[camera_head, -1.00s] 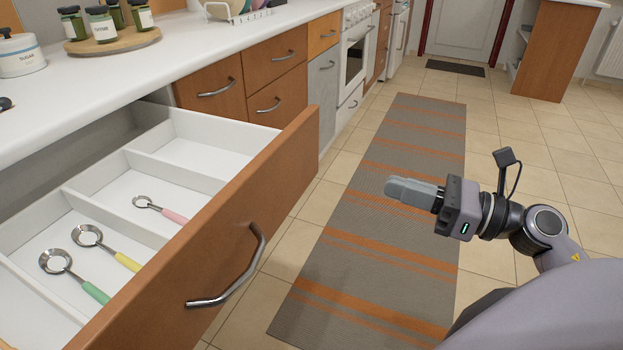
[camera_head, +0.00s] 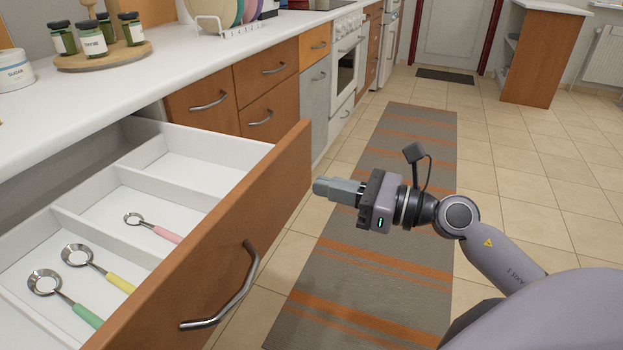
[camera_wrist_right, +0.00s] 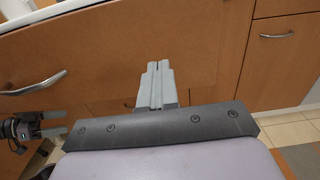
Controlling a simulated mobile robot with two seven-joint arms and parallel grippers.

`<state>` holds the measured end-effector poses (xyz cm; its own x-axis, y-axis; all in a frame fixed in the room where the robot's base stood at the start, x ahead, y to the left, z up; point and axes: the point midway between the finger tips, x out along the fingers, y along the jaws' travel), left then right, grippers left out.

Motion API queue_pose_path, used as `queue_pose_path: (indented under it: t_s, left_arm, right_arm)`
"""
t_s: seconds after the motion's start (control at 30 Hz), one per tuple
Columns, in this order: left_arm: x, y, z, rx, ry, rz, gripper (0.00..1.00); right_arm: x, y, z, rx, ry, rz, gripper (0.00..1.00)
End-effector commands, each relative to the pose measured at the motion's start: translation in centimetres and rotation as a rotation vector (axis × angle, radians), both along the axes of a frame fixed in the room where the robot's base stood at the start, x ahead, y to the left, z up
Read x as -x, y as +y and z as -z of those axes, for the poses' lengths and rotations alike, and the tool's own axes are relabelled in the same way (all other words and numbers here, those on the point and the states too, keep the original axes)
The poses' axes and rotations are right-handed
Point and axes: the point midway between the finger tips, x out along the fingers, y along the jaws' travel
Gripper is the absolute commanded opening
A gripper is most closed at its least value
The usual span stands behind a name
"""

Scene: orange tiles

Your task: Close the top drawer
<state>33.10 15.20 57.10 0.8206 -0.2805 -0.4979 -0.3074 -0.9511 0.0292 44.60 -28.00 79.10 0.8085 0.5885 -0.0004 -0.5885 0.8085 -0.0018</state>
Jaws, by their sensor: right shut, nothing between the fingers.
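The top drawer (camera_head: 255,190) is pulled far out from the counter. It has a brown wooden front and a curved metal handle (camera_head: 232,300). My right gripper (camera_head: 322,188) is shut and empty, near the far end of the drawer front, with a small apparent gap. In the right wrist view its fingers (camera_wrist_right: 156,85) point at the brown drawer front (camera_wrist_right: 95,50), and the handle (camera_wrist_right: 32,84) shows at the left. Another gripper (camera_wrist_right: 48,124), apparently my left, shows at the lower left of that view with its fingers apart. It is not in the head view.
The drawer's white compartments hold spoons with pink (camera_head: 152,228), yellow (camera_head: 100,268) and green (camera_head: 62,297) handles. The white counter (camera_head: 150,85) carries a round tray of jars (camera_head: 105,62). A striped rug (camera_head: 400,150) covers clear floor to the right.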

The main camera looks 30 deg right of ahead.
Motion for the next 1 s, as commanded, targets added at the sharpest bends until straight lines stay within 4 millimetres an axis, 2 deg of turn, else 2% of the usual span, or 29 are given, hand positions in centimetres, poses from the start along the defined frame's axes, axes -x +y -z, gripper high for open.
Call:
queue_pose_path:
  t_s: [0.3,0.63,0.87,1.0]
  left_arm:
    - [0.1,0.5,0.1,-0.004,0.008,-0.012,0.92]
    - [0.4,0.6,0.6,-0.005,0.021,-0.013,0.92]
    - [0.4,0.5,0.5,-0.005,0.021,-0.012,0.92]
    - [0.4,0.6,0.1,-0.003,0.020,-0.014,0.92]
  right_arm:
    - [-2.5,1.7,-0.1,-0.003,0.000,0.001,0.00]
    - [-2.8,2.0,0.1,-0.002,0.001,0.001,0.00]
    - [-2.9,2.1,0.0,-0.002,0.001,0.001,0.00]
    - [-3.7,2.6,-0.2,-0.003,0.000,0.000,0.00]
